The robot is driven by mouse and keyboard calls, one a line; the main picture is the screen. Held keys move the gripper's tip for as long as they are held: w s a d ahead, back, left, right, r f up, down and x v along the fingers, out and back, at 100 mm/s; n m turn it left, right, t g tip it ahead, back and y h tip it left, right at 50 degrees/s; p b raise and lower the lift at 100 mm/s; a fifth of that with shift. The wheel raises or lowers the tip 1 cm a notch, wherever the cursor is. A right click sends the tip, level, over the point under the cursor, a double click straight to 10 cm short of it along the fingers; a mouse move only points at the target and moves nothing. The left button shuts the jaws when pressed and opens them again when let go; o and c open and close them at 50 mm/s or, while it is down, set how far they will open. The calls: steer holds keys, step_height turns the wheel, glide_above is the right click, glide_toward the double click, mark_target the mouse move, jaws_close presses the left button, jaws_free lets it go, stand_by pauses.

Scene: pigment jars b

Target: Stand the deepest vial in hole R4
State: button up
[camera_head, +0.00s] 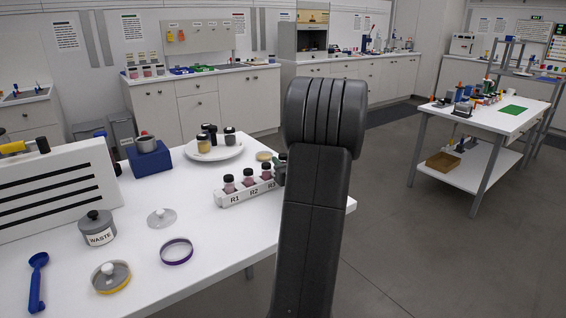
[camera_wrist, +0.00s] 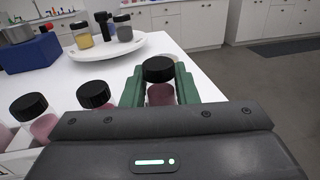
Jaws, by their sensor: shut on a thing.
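The white rack (camera_head: 247,194) stands near the table's right edge, with labels R1, R2 and R3 showing; the R4 label is hidden behind my arm. Pink vials with black caps stand at R1 (camera_head: 229,184), R2 (camera_head: 248,178) and R3 (camera_head: 266,172). In the wrist view, my gripper (camera_wrist: 160,92) has its green fingers shut on a black-capped pink vial (camera_wrist: 160,94), upright at the rack's R4 end. Whether its base is in the hole is hidden. Two rack vials, a left one (camera_wrist: 32,112) and a nearer one (camera_wrist: 94,98), show beside it.
A white plate (camera_head: 226,152) holds a yellow jar and dark and grey jars behind the rack. A blue block (camera_head: 148,160) with a metal cup, a WASTE jar (camera_head: 97,228), a lid (camera_head: 162,218) and a purple ring (camera_head: 176,252) stand to the left.

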steer(key=shift+f+b, duration=0.5)
steer(key=shift+f, duration=0.1)
steer(key=o, duration=1)
steer(key=v, duration=1.4)
steer(key=shift+b, duration=0.3)
steer(key=shift+a, duration=0.1)
steer(key=x, duration=1.3)
steer(key=shift+w+a+p, duration=0.1)
steer(key=shift+w+p, duration=0.2)
steer(key=shift+w+r+p, duration=0.2)
steer(key=shift+r+p, duration=0.05)
steer(key=shift+p, duration=0.05)
steer(key=shift+r, duration=0.2)
steer(key=shift+s, duration=0.1)
